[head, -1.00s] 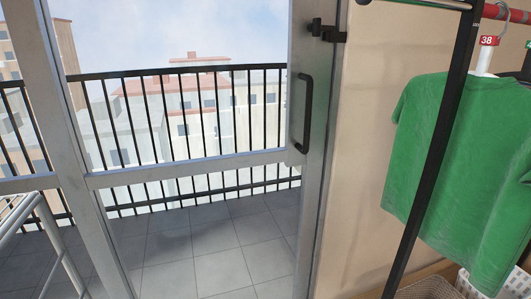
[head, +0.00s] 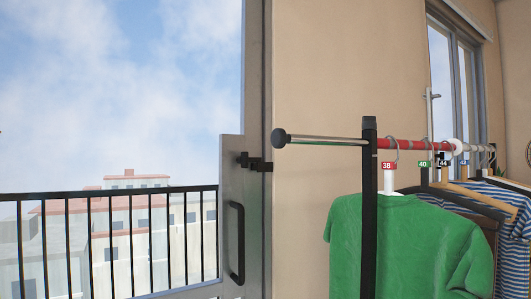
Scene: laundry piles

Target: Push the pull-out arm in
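The pull-out arm (head: 325,140) is a shiny metal rod with a round black end knob (head: 279,138). It sticks out to the left from the black upright post (head: 369,210) of a clothes rack. To the right of the post, the rack's rail (head: 405,144) is red and carries the clothes. The arm is bare, with nothing hanging on it. Neither of my grippers shows in the head view.
A green shirt (head: 410,245) with a red 38 tag (head: 389,166) hangs right of the post, with more hangers and striped clothes (head: 508,235) beyond. A glass balcony door with a black handle (head: 237,243) stands left. A beige wall (head: 320,60) lies behind the arm.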

